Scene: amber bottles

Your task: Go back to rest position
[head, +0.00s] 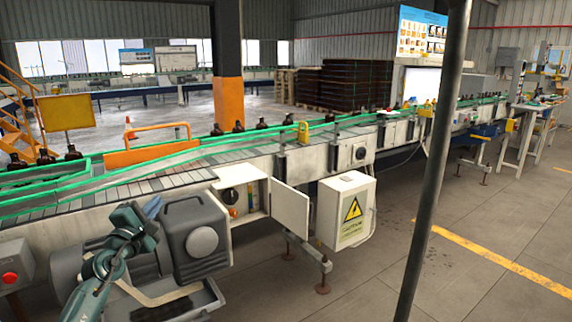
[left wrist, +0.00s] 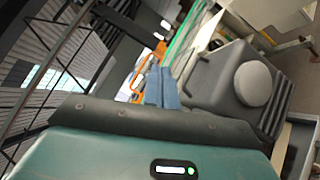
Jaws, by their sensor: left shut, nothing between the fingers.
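My left gripper (head: 152,207) is in the lower left of the head view, in front of the conveyor and just left of a grey canister. Its blue fingers also show in the left wrist view (left wrist: 161,88). They are shut together with nothing between them. The amber bottles (head: 73,152) stand along the conveyor (head: 170,184), spaced apart behind green guide rails. My right gripper does not show in either view.
The grey canister (head: 190,235) stands close to my left gripper, also in the left wrist view (left wrist: 232,80). A cabinet door (head: 290,208) hangs open beside a white warning-sign box (head: 346,210). A grey pole (head: 437,160) crosses the right side.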

